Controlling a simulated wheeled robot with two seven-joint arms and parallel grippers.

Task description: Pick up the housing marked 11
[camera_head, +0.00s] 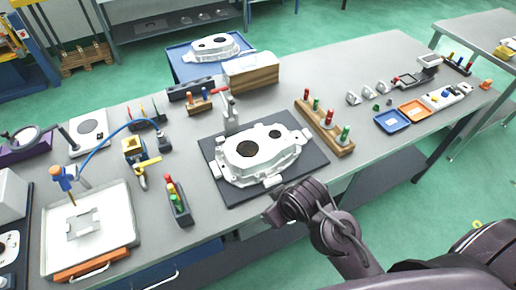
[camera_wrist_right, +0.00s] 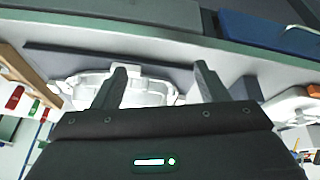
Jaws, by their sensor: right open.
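A silver cast housing (camera_head: 252,158) lies flat on a dark mat (camera_head: 222,190) in the middle of the bench, with two dark round openings on top. A second silver housing (camera_head: 212,46) sits on a blue cart behind the bench. I cannot read a number on either. My right gripper (camera_head: 278,204) is at the near edge of the mat, close to the housing's near side. In the right wrist view its two fingers (camera_wrist_right: 163,82) are apart and empty, with the housing (camera_wrist_right: 150,90) beyond and between them. I cannot tell whether they touch it. My left gripper is not in view.
A red-handled clamp (camera_head: 229,110) stands behind the housing. A wooden rack with red and green pegs (camera_head: 325,128) is to its right, and a wooden block (camera_head: 251,75) behind. A small peg holder (camera_head: 179,204) and a metal tray (camera_head: 90,235) are on the left.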

